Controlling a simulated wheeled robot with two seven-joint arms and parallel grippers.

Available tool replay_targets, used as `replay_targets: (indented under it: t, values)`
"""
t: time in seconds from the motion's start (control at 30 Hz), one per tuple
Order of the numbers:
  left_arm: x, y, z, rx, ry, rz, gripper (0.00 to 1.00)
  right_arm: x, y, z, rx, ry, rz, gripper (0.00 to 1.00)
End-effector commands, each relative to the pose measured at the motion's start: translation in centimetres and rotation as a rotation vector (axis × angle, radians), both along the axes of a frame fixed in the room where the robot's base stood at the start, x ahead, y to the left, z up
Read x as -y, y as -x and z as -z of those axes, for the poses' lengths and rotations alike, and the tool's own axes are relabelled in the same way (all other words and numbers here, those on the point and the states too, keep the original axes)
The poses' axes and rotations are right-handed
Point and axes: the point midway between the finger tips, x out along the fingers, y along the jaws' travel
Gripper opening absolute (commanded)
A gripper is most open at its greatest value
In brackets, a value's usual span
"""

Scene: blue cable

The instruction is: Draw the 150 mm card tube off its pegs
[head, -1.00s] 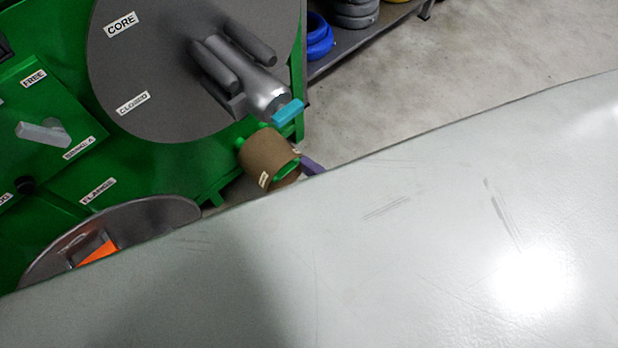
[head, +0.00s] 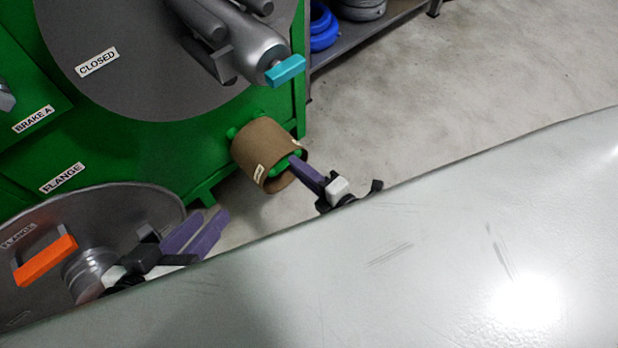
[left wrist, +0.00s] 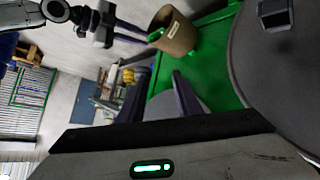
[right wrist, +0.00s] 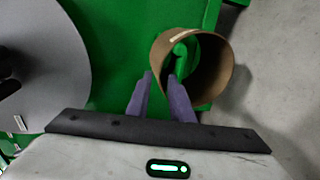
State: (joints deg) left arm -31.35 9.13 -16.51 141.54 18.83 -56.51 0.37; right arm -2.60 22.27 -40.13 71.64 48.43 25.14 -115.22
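The brown card tube (head: 258,143) sits around green pegs (head: 300,154) low on the green machine, its open end facing me. It also shows in the right wrist view (right wrist: 222,90) and left wrist view (left wrist: 182,38). My right gripper (head: 293,160) is at the tube's open end. In the right wrist view its purple fingers (right wrist: 161,76) are partly apart at the tube's left rim, one by the outside and one before the opening. I cannot tell whether they touch the wall. My left gripper (head: 209,222) is open and empty, left of the tube and lower.
A pale table (head: 420,250) fills the foreground. A grey flange disc (head: 120,205) with an orange handle (head: 45,261) stands at lower left, close to my left gripper. Above the tube is a grey core with a teal handle (head: 285,70). Floor (head: 430,100) is clear at right.

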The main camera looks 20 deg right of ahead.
Motion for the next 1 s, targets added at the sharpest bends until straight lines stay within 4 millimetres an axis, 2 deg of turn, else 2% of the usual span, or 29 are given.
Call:
replay_targets:
  t: [0.13, 0.5, 0.97, 1.0]
  values:
    - [0.3, 0.0, -0.8, 0.022, 0.028, 0.002, 0.31, -0.6, -1.8, 0.3, 0.0, 0.001, 0.0, 0.2]
    - [0.3, 0.0, -0.5, 0.016, 0.023, 0.002, 0.31, -1.9, -5.0, 1.1, 0.0, 0.001, 0.0, 0.2]
    - [0.3, 0.0, -0.5, 0.016, 0.023, 0.002, 0.31, -2.0, -5.6, 1.2, -0.001, 0.001, -0.001, 0.2]
    - [0.3, 0.0, -0.5, 0.016, 0.023, 0.002, 0.31, -2.0, -5.6, 1.2, -0.001, 0.001, -0.001, 0.14]
